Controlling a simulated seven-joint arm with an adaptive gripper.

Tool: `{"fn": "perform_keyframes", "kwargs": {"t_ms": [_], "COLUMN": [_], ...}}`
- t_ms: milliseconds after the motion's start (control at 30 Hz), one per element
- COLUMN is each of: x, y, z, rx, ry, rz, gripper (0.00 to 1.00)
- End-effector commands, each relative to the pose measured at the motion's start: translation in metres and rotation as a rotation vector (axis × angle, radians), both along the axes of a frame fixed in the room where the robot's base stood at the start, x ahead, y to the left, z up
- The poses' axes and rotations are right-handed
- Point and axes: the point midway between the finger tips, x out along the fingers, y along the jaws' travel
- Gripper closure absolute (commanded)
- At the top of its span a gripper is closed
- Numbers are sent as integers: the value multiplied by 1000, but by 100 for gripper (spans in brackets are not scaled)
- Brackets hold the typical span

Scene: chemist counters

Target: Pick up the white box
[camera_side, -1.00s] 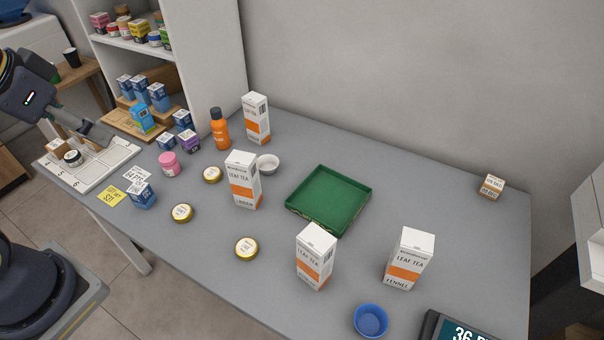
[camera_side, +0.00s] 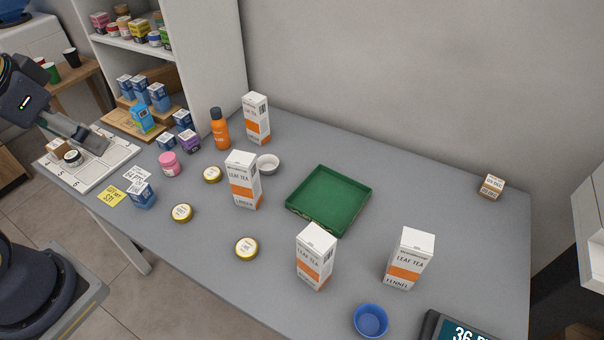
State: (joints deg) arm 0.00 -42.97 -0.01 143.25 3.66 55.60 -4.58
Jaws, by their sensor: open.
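Several tall white boxes with orange bands stand upright on the grey counter: one at the back (camera_side: 257,119), one left of the green tray (camera_side: 243,181), one in front of that tray (camera_side: 315,257) and one at the right (camera_side: 409,260). Which of them is the task's white box I cannot tell. My gripper (camera_side: 95,142) is open at the far left, low over the white numbered tray (camera_side: 94,176), well apart from the tall boxes. Its fingers show only side-on and small.
A jar (camera_side: 72,158) and a small brown box (camera_side: 57,147) are on the numbered tray. The green tray (camera_side: 368,193) is empty. An orange bottle (camera_side: 220,130), gold-lidded tins, a white bowl (camera_side: 268,164) and a blue bowl (camera_side: 371,320) stand around.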

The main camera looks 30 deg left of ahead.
Motion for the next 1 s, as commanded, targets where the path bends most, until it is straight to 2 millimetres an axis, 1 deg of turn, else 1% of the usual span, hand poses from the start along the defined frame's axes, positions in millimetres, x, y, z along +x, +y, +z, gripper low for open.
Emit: {"fn": "perform_keyframes", "kwargs": {"t_ms": [67,200,300,367,433,467,533,567,600,667,700,767,800,867,900,967,1000], "x": [-13,-35,-39,-37,-27,-21,0,11,26,50,65,87,100,115,121,126,125], "y": [18,59,82,93,104,107,108,106,101,88,76,54,37,9,-11,-40,-57], "z": [-5,-23,-26,-25,-21,-19,-14,-13,-12,-15,-19,-29,-38,-57,-72,-98,-117], "rx": [78,317,513,645,822,904,1108,1197,1316,1487,1598,1757,1856,1994,2078,2191,2254], "ry": [70,330,495,584,675,707,766,781,792,790,777,741,707,648,604,531,486], "rz": [36,69,43,12,-41,-71,-154,-195,-254,-351,-422,-536,-620,-751,-842,-989,-1088], "gripper": [10,10,10,10,10,10,10,10,10,10,10,10,10,10,10,10,10]}}
